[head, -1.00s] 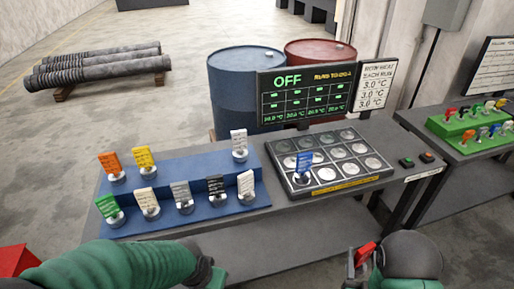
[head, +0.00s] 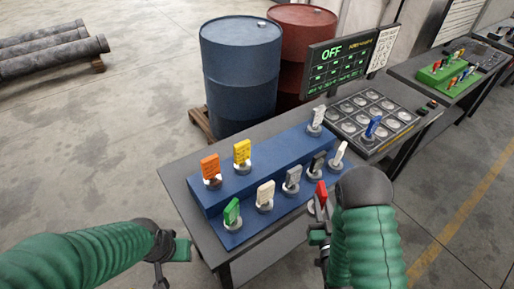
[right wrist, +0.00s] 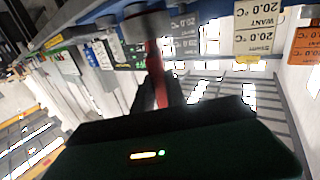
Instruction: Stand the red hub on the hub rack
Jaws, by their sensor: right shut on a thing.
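My right gripper (head: 318,212) is shut on the red hub (head: 321,193), whose red tag stands up beside the front right end of the blue stepped hub rack (head: 215,193). In the right wrist view the red tag (right wrist: 153,72) runs between the dark fingers to a grey round base (right wrist: 146,27). I cannot tell whether that base touches the rack. Orange (head: 210,167), yellow (head: 242,153) and white (head: 318,117) hubs stand on the upper step. Green, cream, grey, black and white hubs stand on the lower step. My left gripper (head: 176,250) is left of the table; its jaw opening is unclear.
Right of the rack is a panel of round wells (head: 362,108) with a blue hub (head: 372,127) on it. A display (head: 338,65) reading OFF stands behind. Blue (head: 240,70) and red (head: 300,45) barrels stand behind the table.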

